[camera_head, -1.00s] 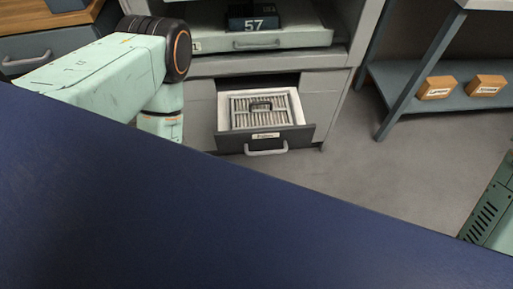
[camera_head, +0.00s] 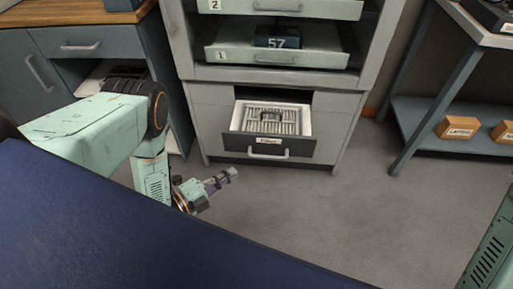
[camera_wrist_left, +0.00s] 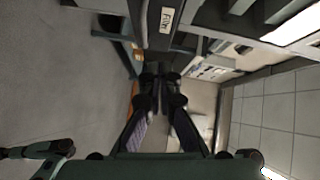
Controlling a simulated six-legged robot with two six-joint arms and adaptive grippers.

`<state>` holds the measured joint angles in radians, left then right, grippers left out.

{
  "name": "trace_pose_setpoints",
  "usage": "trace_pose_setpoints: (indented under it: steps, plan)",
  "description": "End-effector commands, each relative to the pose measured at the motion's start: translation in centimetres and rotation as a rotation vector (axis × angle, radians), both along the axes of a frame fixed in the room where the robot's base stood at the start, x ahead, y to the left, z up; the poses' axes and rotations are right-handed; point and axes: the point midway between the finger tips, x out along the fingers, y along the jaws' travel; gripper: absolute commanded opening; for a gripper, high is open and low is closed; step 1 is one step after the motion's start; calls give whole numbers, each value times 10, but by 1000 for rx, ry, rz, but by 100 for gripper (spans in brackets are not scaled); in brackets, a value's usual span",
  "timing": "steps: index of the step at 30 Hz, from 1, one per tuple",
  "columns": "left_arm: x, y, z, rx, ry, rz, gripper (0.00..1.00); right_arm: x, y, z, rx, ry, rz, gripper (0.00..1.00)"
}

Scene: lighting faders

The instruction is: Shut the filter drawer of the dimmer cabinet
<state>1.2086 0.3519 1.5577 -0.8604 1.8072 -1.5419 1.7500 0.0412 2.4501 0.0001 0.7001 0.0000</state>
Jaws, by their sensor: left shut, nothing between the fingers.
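The filter drawer (camera_head: 240,143) of the grey dimmer cabinet (camera_head: 345,115) stands pulled out, with a dark front, a pale label and a bar handle (camera_head: 267,155). A pale, slatted filter (camera_head: 270,121) lies inside it. My left gripper (camera_head: 228,177) is shut and empty, in front of the cabinet, below and left of the drawer handle in the picture, apart from it. In the left wrist view the shut fingers (camera_wrist_left: 160,82) point toward the cabinet side, and the labelled drawer front (camera_wrist_left: 153,38) shows above them. My right gripper is not in view.
A wood-topped cabinet (camera_head: 75,45) is at left. A shelf unit (camera_head: 425,110) with small boxes is at right. The floor (camera_head: 350,215) before the drawer is clear.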

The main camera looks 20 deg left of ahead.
Motion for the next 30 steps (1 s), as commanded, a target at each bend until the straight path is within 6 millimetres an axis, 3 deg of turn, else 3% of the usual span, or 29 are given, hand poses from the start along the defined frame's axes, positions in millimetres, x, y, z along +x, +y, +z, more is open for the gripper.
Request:
trace_pose_setpoints:
  steps: [6, 11, 28, 30]
  plan:
    - [5, 0, 16, 105, -143, -20, 0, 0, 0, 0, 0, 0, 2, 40]
    - [11, -2, 16, 136, -163, -23, 0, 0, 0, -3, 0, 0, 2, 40]
    - [94, -52, 14, 135, -161, -22, 0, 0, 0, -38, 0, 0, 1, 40]
    - [105, -46, 14, 136, -162, -17, 0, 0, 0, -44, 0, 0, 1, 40]
